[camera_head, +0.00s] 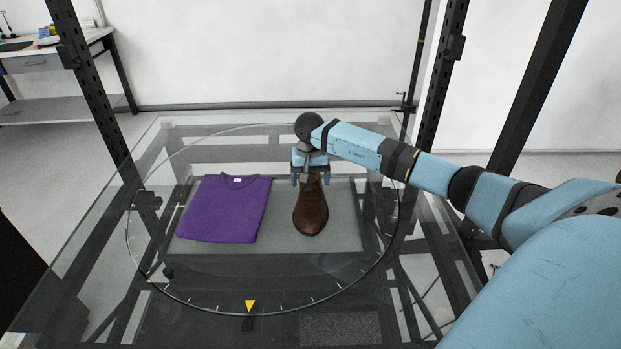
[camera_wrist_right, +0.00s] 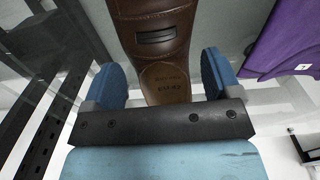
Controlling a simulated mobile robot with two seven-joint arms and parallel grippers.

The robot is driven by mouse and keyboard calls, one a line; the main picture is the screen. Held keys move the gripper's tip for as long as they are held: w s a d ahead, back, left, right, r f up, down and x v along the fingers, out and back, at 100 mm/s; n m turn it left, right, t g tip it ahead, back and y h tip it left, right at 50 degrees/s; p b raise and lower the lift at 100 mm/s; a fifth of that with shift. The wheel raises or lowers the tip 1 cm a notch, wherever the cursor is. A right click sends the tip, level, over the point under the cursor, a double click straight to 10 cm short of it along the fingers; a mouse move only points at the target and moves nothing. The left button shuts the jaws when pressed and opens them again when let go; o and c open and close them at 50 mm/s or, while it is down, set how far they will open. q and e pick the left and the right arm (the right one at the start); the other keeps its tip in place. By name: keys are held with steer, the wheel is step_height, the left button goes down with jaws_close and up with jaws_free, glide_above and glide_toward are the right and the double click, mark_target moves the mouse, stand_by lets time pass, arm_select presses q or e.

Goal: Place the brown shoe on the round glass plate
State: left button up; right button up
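The brown shoe (camera_head: 311,212) rests on the round glass plate (camera_head: 160,279), right of centre, with its toe towards me. My right gripper (camera_head: 310,180) is over the heel end of the shoe. In the right wrist view, the shoe (camera_wrist_right: 157,50) shows between the two blue fingers (camera_wrist_right: 163,80), with a narrow gap on each side. The fingers are open and do not appear to touch it. My left gripper is not in view.
A folded purple shirt (camera_head: 226,208) lies on the plate left of the shoe. Dark frame posts (camera_head: 92,95) stand around the glass table. A yellow triangle marker (camera_head: 250,306) is at the plate's front edge. The plate's front area is clear.

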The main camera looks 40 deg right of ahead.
step_height(320, 180, up, 12)
steer(key=shift+b, duration=0.4)
steer(key=shift+a, duration=0.1)
stand_by(0.4)
